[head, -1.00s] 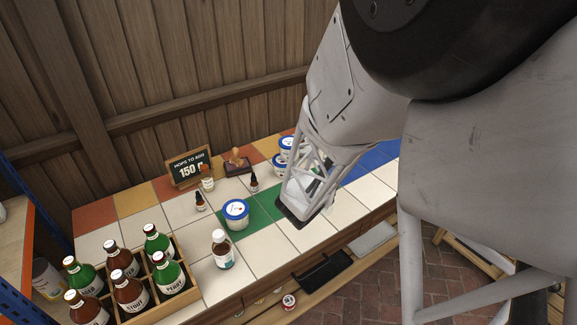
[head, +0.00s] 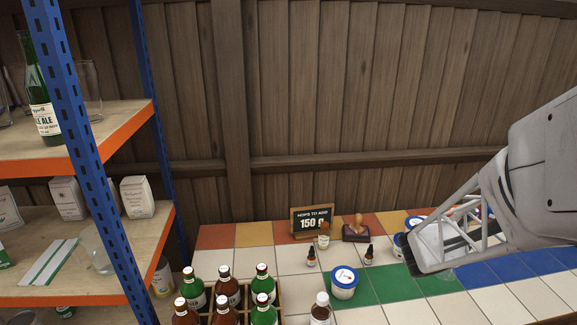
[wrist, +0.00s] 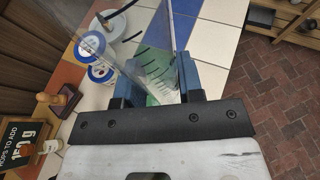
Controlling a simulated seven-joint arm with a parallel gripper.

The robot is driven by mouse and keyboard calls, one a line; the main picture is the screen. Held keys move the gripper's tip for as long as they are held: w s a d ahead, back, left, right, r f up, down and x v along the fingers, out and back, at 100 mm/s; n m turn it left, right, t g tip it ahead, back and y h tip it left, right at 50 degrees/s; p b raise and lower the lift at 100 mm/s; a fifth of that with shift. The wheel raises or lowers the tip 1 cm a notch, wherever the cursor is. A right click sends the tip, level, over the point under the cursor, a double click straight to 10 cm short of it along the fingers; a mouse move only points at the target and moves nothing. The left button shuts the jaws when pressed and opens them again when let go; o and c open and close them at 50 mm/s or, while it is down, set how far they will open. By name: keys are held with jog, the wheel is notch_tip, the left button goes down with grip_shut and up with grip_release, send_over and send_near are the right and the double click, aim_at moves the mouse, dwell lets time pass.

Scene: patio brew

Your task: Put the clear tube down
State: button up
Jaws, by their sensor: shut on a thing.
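In the wrist view, the clear tube (wrist: 156,74) is see-through with dark graduation marks. It sits between the two blue fingers of my gripper (wrist: 157,84), which is shut on it. Its wide clear part spreads to the upper left in that view. I cannot tell there whether the tube touches the counter.
A white tub with a blue lid (head: 344,283), small dropper bottles (head: 369,255), a chalkboard sign (head: 312,221) and a wooden stamp (head: 356,230) stand on the counter. A bottle crate (head: 281,297) is at front. A shelf rack (head: 130,110) stands left.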

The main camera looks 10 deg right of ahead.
jog(key=w+d+n+t+y, duration=0.2)
jog(key=w+n+t, duration=0.2)
jog(key=w, duration=3.5)
notch_tip(320, 180, down, 6)
jog(key=shift+w+r, duration=0.1)
jog(key=shift+r, duration=0.1)
jog(key=shift+f, duration=0.1)
notch_tip(320, 180, down, 6)
jog(key=shift+f, duration=0.15)
jog(key=shift+f, duration=1.75)
jog(key=shift+f, duration=0.15)
